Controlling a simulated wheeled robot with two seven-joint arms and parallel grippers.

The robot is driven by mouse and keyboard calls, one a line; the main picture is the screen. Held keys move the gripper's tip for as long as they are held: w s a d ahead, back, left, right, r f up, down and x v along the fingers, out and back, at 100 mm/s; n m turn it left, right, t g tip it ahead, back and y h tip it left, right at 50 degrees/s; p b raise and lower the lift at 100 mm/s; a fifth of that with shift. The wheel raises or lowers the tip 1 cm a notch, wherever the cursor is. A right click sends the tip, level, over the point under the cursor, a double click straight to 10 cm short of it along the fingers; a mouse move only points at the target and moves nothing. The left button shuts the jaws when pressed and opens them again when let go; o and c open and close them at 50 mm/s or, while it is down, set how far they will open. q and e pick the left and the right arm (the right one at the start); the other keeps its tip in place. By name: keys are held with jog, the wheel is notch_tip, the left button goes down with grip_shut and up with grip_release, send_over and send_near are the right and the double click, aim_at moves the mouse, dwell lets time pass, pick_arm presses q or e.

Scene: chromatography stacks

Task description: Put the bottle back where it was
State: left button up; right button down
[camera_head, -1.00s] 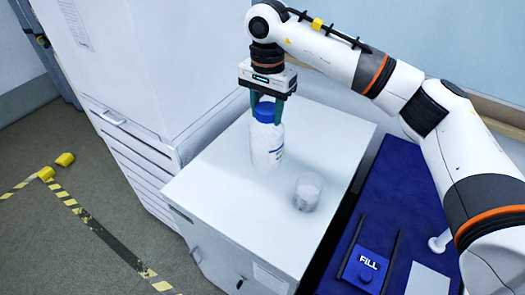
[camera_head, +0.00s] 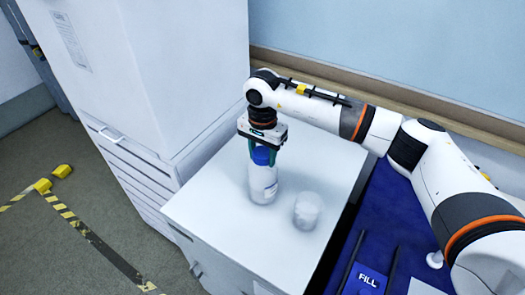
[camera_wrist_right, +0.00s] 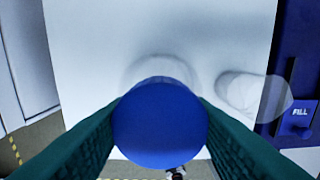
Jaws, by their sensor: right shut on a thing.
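In the right wrist view the round blue cap (camera_wrist_right: 160,122) fills the space between the dark green fingers and hides most of the bottle. The bottle's base is at or very near the cabinet top; I cannot tell if it touches. My left gripper is not in view.
A clear beaker (camera_head: 307,211) stands on the cabinet top just right of the bottle. A tall white cabinet (camera_head: 190,70) rises at the left. A blue surface with a FILL block (camera_head: 368,279) lies to the right. The cabinet top's front left is clear.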

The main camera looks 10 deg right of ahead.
jog(key=shift+f, duration=0.25)
jog(key=shift+f+b, duration=0.1)
jog(key=shift+b, duration=0.25)
jog(key=c, duration=0.7)
grip_release()
jog(key=shift+s, duration=0.1)
